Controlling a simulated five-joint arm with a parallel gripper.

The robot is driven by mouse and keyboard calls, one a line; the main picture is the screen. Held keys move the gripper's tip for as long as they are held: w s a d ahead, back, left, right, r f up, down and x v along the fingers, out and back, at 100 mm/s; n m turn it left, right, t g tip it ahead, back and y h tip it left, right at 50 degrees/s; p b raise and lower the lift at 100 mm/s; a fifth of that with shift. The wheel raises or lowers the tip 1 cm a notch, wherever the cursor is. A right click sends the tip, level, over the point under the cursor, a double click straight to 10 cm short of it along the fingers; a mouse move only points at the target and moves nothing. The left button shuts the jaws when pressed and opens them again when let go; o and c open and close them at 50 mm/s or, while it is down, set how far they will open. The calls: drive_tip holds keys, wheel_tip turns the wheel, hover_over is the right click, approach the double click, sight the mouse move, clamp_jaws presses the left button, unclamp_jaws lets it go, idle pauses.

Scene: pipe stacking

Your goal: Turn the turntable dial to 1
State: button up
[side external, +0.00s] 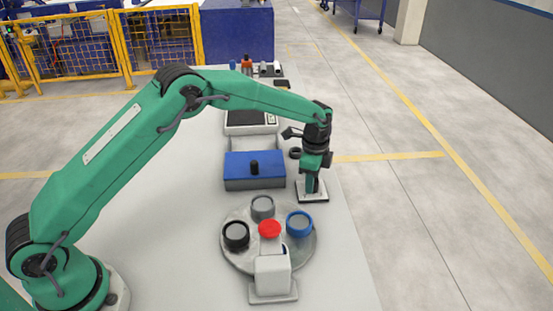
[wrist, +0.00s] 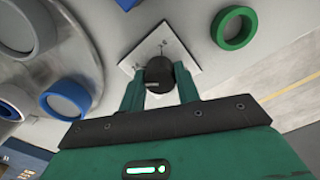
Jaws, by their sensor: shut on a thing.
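The dial is a black round knob (wrist: 159,72) on a white square plate (wrist: 152,47) with small marks too small to read. The same plate (side external: 312,197) stands at the right edge of the table in the side view. My gripper (side external: 313,187) points down over it. In the wrist view my gripper (wrist: 160,85) is shut on the knob, one finger on each side. The round grey turntable (side external: 236,257) carries a grey ring (side external: 262,207), a black ring (side external: 236,235) and a blue ring (side external: 299,223) around a red centre (side external: 269,229). The knob's setting cannot be read.
A white block-shaped device (side external: 272,277) stands at the turntable's front edge. A blue box (side external: 254,171) with a black knob is left of my gripper. A green ring (wrist: 234,27) lies beside the dial plate in the wrist view.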

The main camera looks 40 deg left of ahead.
drive_tip(key=n, duration=0.8)
drive_tip(key=shift+n, duration=0.3)
drive_tip(key=n, duration=0.4)
drive_tip(key=shift+r+n, duration=0.1)
drive_tip(key=shift+n, duration=2)
drive_tip(key=o, duration=1)
